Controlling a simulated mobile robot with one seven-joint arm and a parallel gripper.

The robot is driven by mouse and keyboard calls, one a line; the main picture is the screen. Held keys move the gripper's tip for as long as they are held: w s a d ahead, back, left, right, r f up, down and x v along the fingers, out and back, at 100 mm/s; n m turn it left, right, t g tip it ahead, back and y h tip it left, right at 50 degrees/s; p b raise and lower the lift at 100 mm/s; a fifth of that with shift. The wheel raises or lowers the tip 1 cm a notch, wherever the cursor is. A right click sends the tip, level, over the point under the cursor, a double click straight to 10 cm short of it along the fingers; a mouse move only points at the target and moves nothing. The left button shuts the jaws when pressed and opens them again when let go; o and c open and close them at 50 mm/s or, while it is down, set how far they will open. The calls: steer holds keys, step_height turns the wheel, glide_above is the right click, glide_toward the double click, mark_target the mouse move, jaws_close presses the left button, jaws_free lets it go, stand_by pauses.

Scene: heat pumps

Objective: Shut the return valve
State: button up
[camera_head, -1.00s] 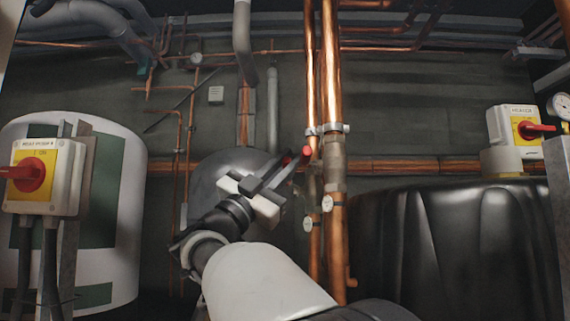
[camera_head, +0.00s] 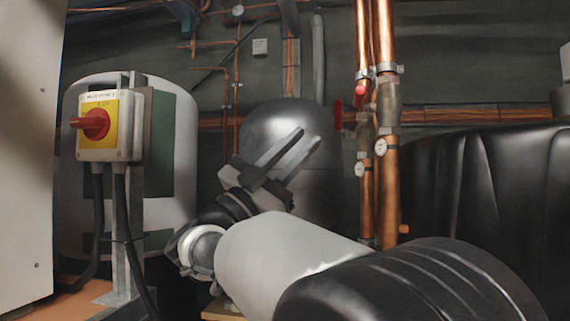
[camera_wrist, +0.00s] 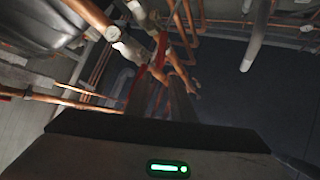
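Two vertical copper pipes (camera_head: 388,200) stand right of centre in the head view, with valves and round white tags (camera_head: 381,147). One red valve handle (camera_head: 338,114) sticks out left of the pipes; another red handle (camera_head: 360,92) shows higher on the left pipe. I cannot tell which belongs to the return valve; the tags are unreadable. My gripper (camera_head: 309,137) is left of the handles, its two fingers apart and pointing up right, with nothing visibly held. In the wrist view my gripper (camera_wrist: 158,74) has its fingers pointing toward a red handle (camera_wrist: 161,48), which appears beyond the tips.
A grey rounded tank (camera_head: 287,125) stands behind my gripper. A switch box with a red knob (camera_head: 97,123) is on a post at the left, before a white cylinder (camera_head: 180,190). A large black tank (camera_head: 490,190) fills the right side.

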steer(key=shift+v, duration=2.2)
